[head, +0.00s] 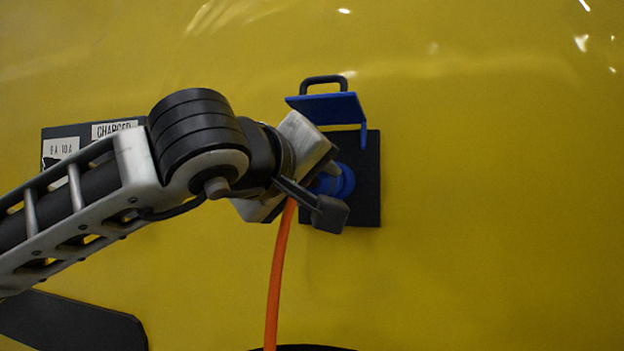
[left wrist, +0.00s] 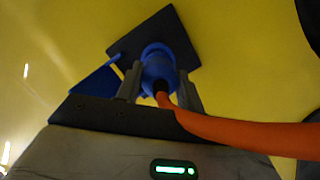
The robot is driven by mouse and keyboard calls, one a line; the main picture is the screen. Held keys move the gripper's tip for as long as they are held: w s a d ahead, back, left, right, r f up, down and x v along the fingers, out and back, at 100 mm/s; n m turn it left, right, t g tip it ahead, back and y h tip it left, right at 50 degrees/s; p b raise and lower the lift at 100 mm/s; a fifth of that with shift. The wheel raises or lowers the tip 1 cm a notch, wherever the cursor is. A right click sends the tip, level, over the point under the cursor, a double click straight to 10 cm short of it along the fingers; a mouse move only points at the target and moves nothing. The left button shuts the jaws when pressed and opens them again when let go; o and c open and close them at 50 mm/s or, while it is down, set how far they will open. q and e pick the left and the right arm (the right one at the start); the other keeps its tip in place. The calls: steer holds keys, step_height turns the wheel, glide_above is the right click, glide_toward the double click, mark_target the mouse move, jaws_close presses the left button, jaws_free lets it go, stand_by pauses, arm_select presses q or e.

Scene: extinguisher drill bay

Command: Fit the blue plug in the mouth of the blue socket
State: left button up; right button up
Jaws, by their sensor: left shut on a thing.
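My left gripper (head: 328,188) is shut on the blue plug (head: 324,185), with an orange cable (head: 278,270) hanging from its back end. The left wrist view shows the plug (left wrist: 158,72) between the two fingers (left wrist: 160,86). The blue socket (head: 347,181) is on a dark square plate on the yellow wall, directly in front of the plug. The plug's front end is at the socket's mouth; the gripper hides the join, so I cannot tell how deep it sits. The socket's blue lid (head: 326,107) stands raised above. My right gripper is out of view.
The dark plate (head: 368,205) is fixed to the yellow wall (head: 500,200). A dark panel with a "CHARGED" label (head: 114,129) is partly behind my left arm. A black handle (head: 323,81) shows above the lid. The wall to the right is clear.

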arm_select(q)
steer(key=shift+w+d, duration=0.1)
steer(key=shift+w, duration=0.3)
steer(key=shift+w+d+p, duration=0.2)
steer(key=shift+w+p, duration=0.1)
steer(key=shift+w, duration=0.2)
steer(key=shift+p+x, duration=0.35)
steer(key=shift+x, duration=0.45)
steer(key=shift+a+r, duration=0.1)
steer(key=shift+r, duration=0.05)
steer(key=o, duration=1.2)
steer(key=shift+c, duration=0.2)
steer(key=shift+w, duration=0.1)
